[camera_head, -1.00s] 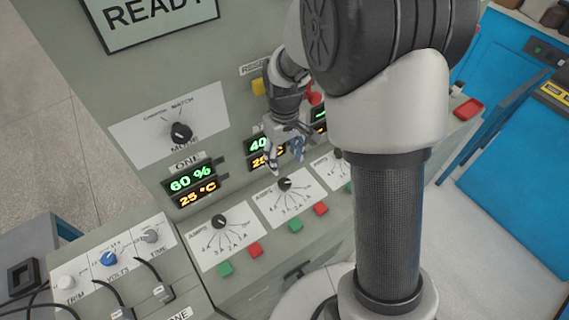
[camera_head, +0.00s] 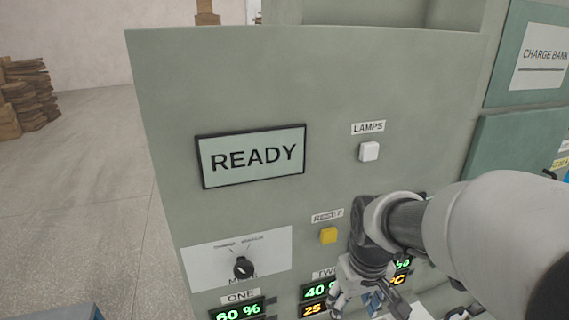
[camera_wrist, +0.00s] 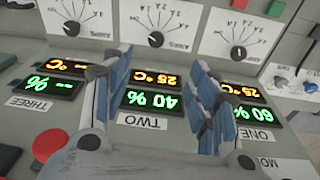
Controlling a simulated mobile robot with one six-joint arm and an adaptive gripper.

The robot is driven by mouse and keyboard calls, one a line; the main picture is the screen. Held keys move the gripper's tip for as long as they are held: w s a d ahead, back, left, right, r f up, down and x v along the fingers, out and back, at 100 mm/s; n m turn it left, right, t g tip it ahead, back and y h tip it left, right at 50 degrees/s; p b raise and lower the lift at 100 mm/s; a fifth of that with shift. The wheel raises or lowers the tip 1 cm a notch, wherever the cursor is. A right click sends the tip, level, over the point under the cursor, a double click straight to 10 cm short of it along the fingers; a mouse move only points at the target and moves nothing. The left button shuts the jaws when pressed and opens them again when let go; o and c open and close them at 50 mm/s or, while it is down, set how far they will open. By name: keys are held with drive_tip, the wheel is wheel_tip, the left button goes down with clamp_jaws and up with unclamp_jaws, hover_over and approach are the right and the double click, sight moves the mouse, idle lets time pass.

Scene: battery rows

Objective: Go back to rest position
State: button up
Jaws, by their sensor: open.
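My gripper (camera_head: 362,296) is at the lower middle of the head view, in front of the panel's display rows. In the wrist view my gripper (camera_wrist: 160,95) is open, its two blue-padded fingers apart with nothing between them. Between the fingers I see the TWO display (camera_wrist: 150,100), reading 40 % and 25 °C. The ONE display (camera_wrist: 252,113) reads 60 % and the THREE display (camera_wrist: 50,88) shows dashes. In the head view the arm hides part of the displays on the right.
The green-grey panel (camera_head: 225,90) carries a READY screen (camera_head: 252,155), a white LAMPS button (camera_head: 369,151), a yellow RESET button (camera_head: 328,235) and a black MODE knob (camera_head: 243,267). A red button (camera_wrist: 50,143) is close to a finger. Open floor (camera_head: 95,170) lies to the left.

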drive_tip(key=s+r+m+t, duration=0.1)
drive_tip(key=s+r, duration=0.3)
drive_tip(key=s, duration=0.4)
drive_tip(key=s+r+m+t, duration=0.1)
drive_tip(key=s+r+t, duration=0.1)
drive_tip(key=s, duration=0.6)
drive_tip(key=shift+r+m, duration=0.3)
drive_tip(key=shift+r, duration=0.55)
